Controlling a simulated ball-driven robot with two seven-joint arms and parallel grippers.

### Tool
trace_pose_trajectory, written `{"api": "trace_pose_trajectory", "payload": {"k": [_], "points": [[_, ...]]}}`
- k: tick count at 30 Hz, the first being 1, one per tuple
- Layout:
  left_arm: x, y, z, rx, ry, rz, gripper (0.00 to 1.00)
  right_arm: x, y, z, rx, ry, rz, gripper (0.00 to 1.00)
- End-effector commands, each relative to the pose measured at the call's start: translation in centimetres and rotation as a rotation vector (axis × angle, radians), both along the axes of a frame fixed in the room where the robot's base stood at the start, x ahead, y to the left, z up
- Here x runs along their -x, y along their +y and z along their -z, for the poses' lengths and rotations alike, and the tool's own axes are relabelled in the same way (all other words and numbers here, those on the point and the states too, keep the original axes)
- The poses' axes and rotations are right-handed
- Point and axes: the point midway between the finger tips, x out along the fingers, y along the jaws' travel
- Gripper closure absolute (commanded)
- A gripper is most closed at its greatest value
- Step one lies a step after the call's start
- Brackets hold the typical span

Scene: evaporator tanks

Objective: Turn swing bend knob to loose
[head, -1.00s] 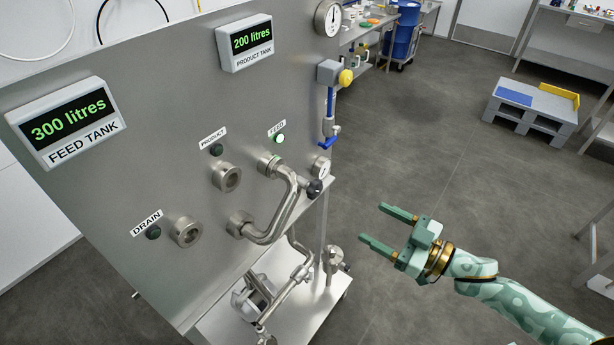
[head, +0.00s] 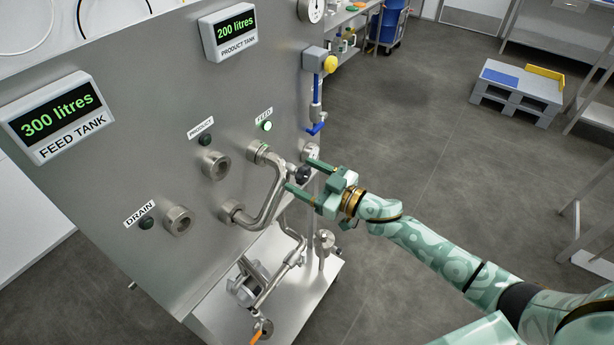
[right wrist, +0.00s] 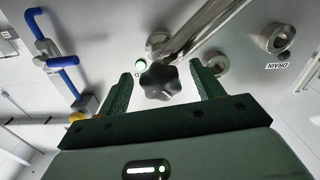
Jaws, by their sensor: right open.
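The swing bend (head: 268,200) is a bent steel pipe on the front of the tank panel, joining the port under the lit FEED lamp to a lower port. Its black lobed knob (head: 303,174) is partly hidden by my right gripper in the head view. The knob (right wrist: 160,82) shows whole in the right wrist view. My right gripper (head: 299,173) is open, its two green fingers pointing at the panel. In the right wrist view the knob appears between the fingers (right wrist: 160,77), with a gap on each side. My left gripper is not in view.
The steel panel (head: 120,120) carries the DRAIN port (head: 177,220) and the PRODUCT port (head: 215,166). A blue-handled valve (head: 317,105) stands right of the bend. Lower pipework (head: 270,285) lies below.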

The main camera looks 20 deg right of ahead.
Motion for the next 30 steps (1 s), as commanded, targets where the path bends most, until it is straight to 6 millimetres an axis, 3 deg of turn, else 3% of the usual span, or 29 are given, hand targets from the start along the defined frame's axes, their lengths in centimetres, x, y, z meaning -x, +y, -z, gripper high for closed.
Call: {"api": "trace_pose_trajectory", "payload": {"k": [5,10,11,22,30], "points": [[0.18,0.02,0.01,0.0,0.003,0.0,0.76,0.01,-0.01,0.02,0.0,0.0,0.0,0.34],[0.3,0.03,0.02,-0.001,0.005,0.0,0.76,0.01,-0.03,0.03,0.001,0.001,0.0,0.75],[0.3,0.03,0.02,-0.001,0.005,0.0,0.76,0.01,-0.03,0.03,0.001,0.001,0.0,0.78],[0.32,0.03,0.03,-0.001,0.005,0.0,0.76,0.02,-0.06,0.04,0.036,-0.027,0.0,0.77],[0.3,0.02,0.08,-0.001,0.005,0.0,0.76,-0.04,-0.14,0.01,0.171,-0.132,0.0,0.77]]}}
